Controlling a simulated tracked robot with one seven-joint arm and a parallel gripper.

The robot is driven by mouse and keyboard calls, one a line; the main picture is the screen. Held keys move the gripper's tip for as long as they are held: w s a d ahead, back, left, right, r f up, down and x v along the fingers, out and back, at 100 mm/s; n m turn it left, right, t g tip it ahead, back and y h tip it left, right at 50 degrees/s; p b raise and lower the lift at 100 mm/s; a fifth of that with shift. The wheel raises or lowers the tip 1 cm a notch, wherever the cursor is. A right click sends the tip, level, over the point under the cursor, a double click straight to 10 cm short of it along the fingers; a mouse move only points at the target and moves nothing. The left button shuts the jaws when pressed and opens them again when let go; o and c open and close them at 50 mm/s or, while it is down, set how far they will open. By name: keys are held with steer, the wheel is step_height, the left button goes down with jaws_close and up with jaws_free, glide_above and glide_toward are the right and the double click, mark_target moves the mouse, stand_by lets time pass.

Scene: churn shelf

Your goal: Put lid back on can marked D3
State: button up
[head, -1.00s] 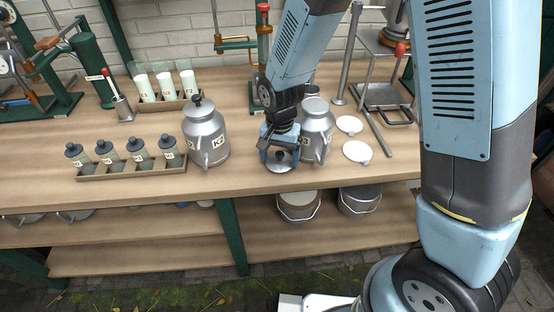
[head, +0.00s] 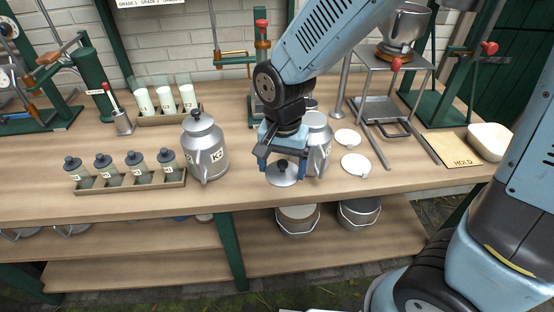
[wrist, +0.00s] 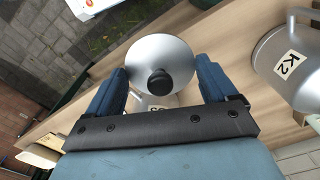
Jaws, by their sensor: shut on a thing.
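My gripper (head: 283,160) is shut on a round metal lid (head: 281,175) with a black knob, at the front edge of the bench. In the wrist view the lid (wrist: 160,60) sits between the two blue fingers, which grip its rim at both sides. A grey metal can (head: 317,145) stands just behind and right of my gripper. Its label is partly hidden by my gripper and only a "3" reads, so I cannot be sure it is D3. Its mouth is partly hidden too. In the wrist view a partly covered label (wrist: 157,108) shows beyond the lid.
Can K2 (head: 205,150), with its lid on, stands to the left. A tray of small lidded jars (head: 130,184) is further left. Two white discs (head: 355,164) lie right of the can. A metal stand (head: 385,110) and a HOLD board (head: 453,150) are further right. Pails (head: 298,220) sit below.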

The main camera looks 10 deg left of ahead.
mark_target(285, 173)
steer(key=s, duration=0.1)
steer(key=s+r, duration=0.1)
steer(key=s, duration=0.1)
steer(key=s+d+r, duration=0.1)
steer(key=shift+s+r, duration=0.1)
steer(key=shift+s, duration=0.15)
steer(key=w+d+r+m, duration=0.3)
steer(key=w+r, duration=0.2)
steer(key=w, duration=0.5)
steer(key=w+d+r+m, duration=0.25)
steer(key=w+r, duration=0.25)
steer(key=w, duration=0.5)
steer(key=shift+n, duration=0.25)
steer(key=shift+f, duration=3)
steer(key=shift+f, duration=0.1)
steer(key=o, duration=0.8)
steer(key=shift+w, duration=0.1)
